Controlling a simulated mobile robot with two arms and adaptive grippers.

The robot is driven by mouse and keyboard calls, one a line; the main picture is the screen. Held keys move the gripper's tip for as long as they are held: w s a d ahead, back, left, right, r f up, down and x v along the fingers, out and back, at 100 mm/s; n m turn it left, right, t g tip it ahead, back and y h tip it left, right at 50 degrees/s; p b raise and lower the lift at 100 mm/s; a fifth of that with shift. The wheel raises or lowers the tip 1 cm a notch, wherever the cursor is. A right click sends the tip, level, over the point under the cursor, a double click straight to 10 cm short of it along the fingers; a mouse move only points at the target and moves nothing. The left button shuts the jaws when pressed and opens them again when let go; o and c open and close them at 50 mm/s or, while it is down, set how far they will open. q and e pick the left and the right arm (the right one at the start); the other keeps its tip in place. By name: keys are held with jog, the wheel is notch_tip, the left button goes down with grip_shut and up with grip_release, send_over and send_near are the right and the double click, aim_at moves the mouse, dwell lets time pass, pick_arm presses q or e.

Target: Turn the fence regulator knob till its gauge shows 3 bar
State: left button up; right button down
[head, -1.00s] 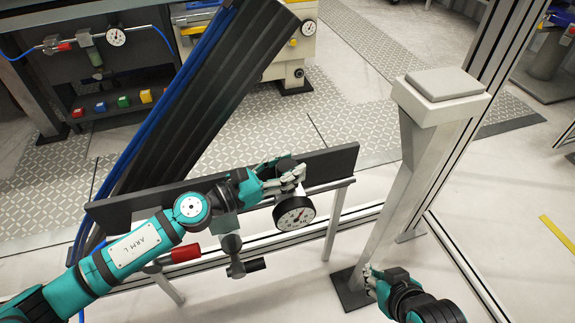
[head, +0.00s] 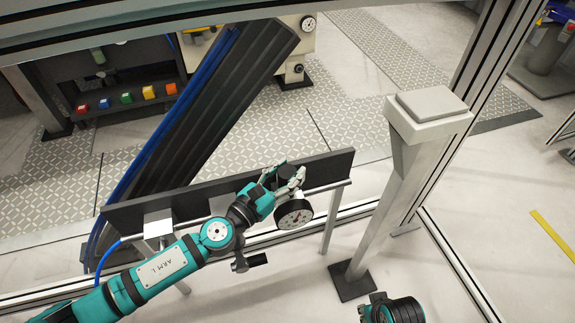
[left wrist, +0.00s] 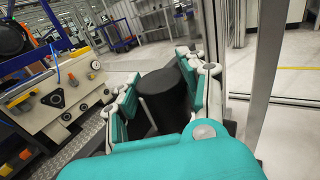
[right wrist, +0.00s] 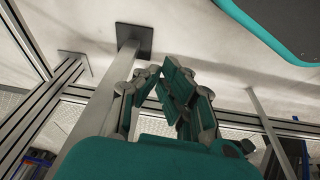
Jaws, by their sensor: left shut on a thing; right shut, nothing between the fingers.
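The fence regulator's black knob (left wrist: 163,95) stands between the fingers of my left gripper (left wrist: 160,88) in the left wrist view. In the head view my left gripper (head: 284,178) is shut on the knob, whose dark top (head: 285,171) shows partly between the fingers. My right gripper (right wrist: 170,88) is shut and empty in the right wrist view, away from the regulator.
A dark rail (head: 330,168) runs behind the regulator. A grey pedestal with a pale top (head: 430,104) stands to the right, near my right arm. Open floor lies at the right.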

pick_arm(q)
jog(key=n+t+y+p, duration=0.1)
jog(key=n+y+p, duration=0.1)
jog(key=shift+r+t+y, duration=0.15)
jog(key=shift+t+y, duration=0.15)
jog(key=shift+t, duration=0.1)
jog(key=n+t+y+p, duration=0.2)
jog(key=n+y, duration=0.1)
jog(key=y, duration=0.2)
jog(key=shift+n, duration=0.3)
jog(key=shift+n+y, duration=0.6)
jog(key=shift+y, duration=0.5)
jog(key=shift+f+n+y, duration=0.2)
jog(key=shift+n+y, duration=0.5)
jog(key=shift+y, duration=0.5)
pick_arm(e)
jog(key=s+f, duration=0.3)
jog(key=f, duration=0.4)
jog(key=s+f+g, duration=0.1)
jog(key=s+f, duration=0.3)
jog(key=f, duration=0.3)
jog(key=shift+d+f, duration=0.25)
jog(key=shift+d, duration=0.2)
pick_arm(q)
jog(key=o, duration=1.2)
